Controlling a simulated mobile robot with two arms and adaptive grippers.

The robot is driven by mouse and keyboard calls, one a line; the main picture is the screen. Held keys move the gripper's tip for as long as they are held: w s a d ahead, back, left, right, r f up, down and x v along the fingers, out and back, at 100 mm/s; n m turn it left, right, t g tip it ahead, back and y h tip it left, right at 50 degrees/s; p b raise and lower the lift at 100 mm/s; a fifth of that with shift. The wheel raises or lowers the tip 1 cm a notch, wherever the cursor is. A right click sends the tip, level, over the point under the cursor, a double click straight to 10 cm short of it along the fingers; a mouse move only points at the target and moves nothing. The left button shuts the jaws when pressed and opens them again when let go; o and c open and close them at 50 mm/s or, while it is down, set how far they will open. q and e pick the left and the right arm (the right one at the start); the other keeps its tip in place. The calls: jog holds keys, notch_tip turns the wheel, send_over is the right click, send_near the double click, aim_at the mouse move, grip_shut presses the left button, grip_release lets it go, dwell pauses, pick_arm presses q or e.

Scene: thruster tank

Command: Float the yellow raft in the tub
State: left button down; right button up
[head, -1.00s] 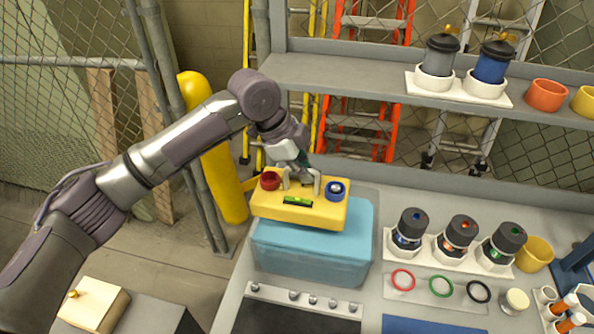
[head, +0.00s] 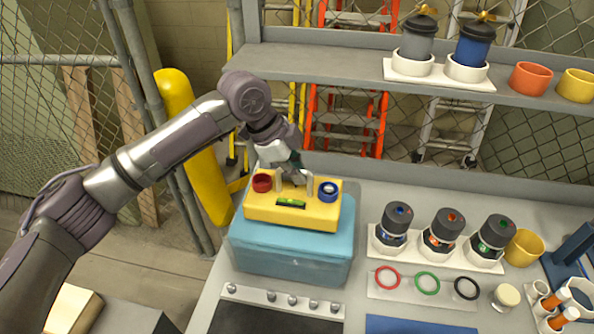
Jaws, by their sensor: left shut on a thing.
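The yellow raft (head: 262,213) is a flat block with a red ring-shaped piece (head: 262,183) on its left, a blue one (head: 328,192) on its right and a green level vial (head: 291,203) in front. My left gripper (head: 294,184) is shut on the raft from above, between the red and blue pieces; the exact grip is partly hidden. The raft is level over the blue tub (head: 290,262), which stands on the bench. I cannot tell whether the raft touches water or hangs just above it. My right gripper is not in view.
Several dark-capped thrusters (head: 440,232) stand in a white rack right of the tub. A tray of coloured rings (head: 427,283) and a yellow cup (head: 524,248) are nearby. A shelf (head: 330,68) runs behind, and a yellow post (head: 205,165) stands left.

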aim_at(298, 193)
pick_arm(q)
jog(key=shift+a, duration=0.15)
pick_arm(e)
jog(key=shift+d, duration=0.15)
pick_arm(q)
jog(key=shift+f, duration=0.8)
jog(key=shift+f+b, duration=0.5)
jog(key=shift+f, duration=0.5)
jog(key=shift+f+b, duration=0.3)
jog(key=shift+f, duration=0.75)
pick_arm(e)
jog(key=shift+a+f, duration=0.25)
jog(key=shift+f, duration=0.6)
pick_arm(q)
jog(key=c, duration=1.2)
grip_release()
jog(key=shift+o, duration=0.2)
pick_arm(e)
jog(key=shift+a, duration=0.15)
